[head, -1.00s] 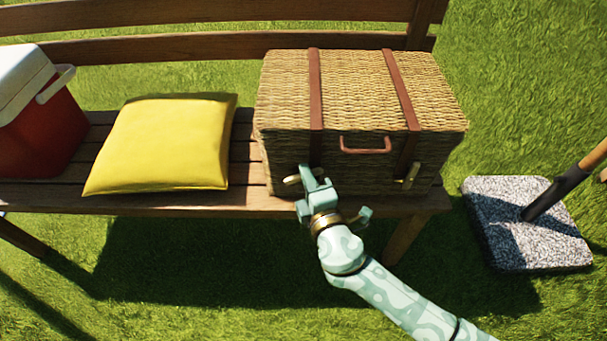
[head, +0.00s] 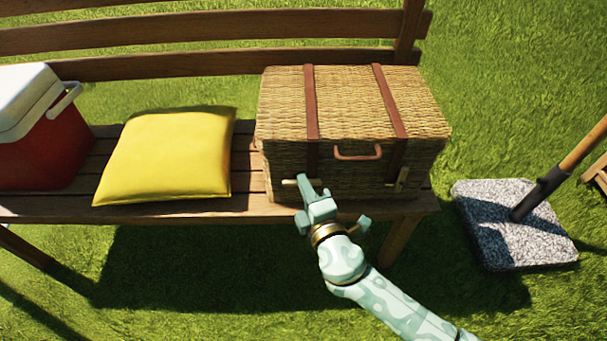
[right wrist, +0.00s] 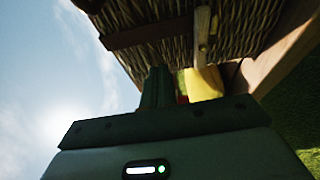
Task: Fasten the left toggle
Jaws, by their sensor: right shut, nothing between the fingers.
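The wicker basket (head: 340,100) stands closed on the bench, with two brown straps down its front. The left toggle (head: 289,183) is a pale wooden peg lying about level at the left strap's lower end. A wooden peg also shows near the fingers in the right wrist view (right wrist: 203,24), probably this toggle. My right gripper (head: 304,184) is shut and empty, its fingertips right beside the left toggle; I cannot tell whether they touch. The gripper hides the toggle's right part. The right toggle (head: 402,178) stands tilted near upright. My left gripper is not in view.
A yellow cushion (head: 168,155) and a red-and-white cooler (head: 45,150) sit left of the basket on the bench (head: 150,213). A stone base (head: 500,225) with a pole stands on the grass at right. The space before the bench is clear.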

